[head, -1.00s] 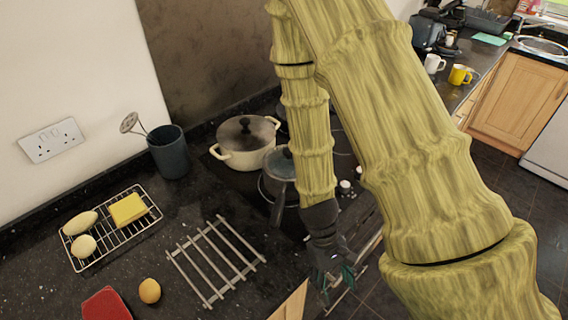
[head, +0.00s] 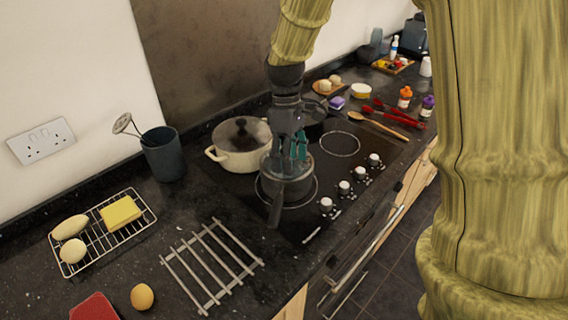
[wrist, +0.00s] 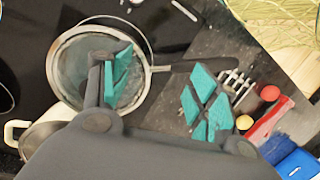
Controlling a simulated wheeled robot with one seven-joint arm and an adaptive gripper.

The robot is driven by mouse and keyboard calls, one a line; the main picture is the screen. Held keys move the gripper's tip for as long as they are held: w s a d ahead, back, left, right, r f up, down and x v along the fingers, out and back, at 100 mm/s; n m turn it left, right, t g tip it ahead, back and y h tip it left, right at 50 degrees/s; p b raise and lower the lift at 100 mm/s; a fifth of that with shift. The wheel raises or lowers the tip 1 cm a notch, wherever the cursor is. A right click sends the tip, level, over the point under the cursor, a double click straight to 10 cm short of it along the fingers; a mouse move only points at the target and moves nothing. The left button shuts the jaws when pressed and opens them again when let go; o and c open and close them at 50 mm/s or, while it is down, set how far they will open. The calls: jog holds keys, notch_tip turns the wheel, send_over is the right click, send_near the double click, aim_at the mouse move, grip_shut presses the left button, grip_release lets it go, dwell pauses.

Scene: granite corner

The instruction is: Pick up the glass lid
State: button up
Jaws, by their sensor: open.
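A lid with a dark knob (head: 241,131) sits on the cream pot (head: 236,158) at the back left of the hob and looks translucent. A grey saucepan (head: 287,187) stands in front of it, and a round glass-like lid shows on it in the wrist view (wrist: 72,66). I cannot tell which is the lid named. My gripper (head: 298,148) is pointing down above the saucepan, its teal-padded fingers apart and empty. In the wrist view my gripper (wrist: 160,88) has one finger over the saucepan and hides part of its lid; contact cannot be told.
A metal trivet (head: 211,266) lies in front of the saucepan. A utensil pot (head: 163,154) stands left of the cream pot.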

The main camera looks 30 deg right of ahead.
jog(key=w+d+r+n+t, duration=0.1)
jog(key=w+d+r+t, duration=0.1)
jog(key=w+d+r, duration=0.35)
jog(key=w+f, duration=0.1)
jog(key=a+f, duration=0.1)
jog(key=w+a+f+p, duration=0.1)
jog(key=f, duration=0.1)
jog(key=shift+w+f, duration=0.1)
jog(key=shift+w, duration=0.25)
jog(key=shift+s+a+f+p, duration=0.1)
jog(key=shift+f+p, duration=0.55)
jog(key=shift+f, duration=0.85)
jog(key=shift+s+a+f+p, duration=0.1)
jog(key=shift+f+p, duration=0.55)
jog(key=shift+f, duration=0.8)
jog(key=shift+c, duration=0.2)
jog(key=c, duration=1.3)
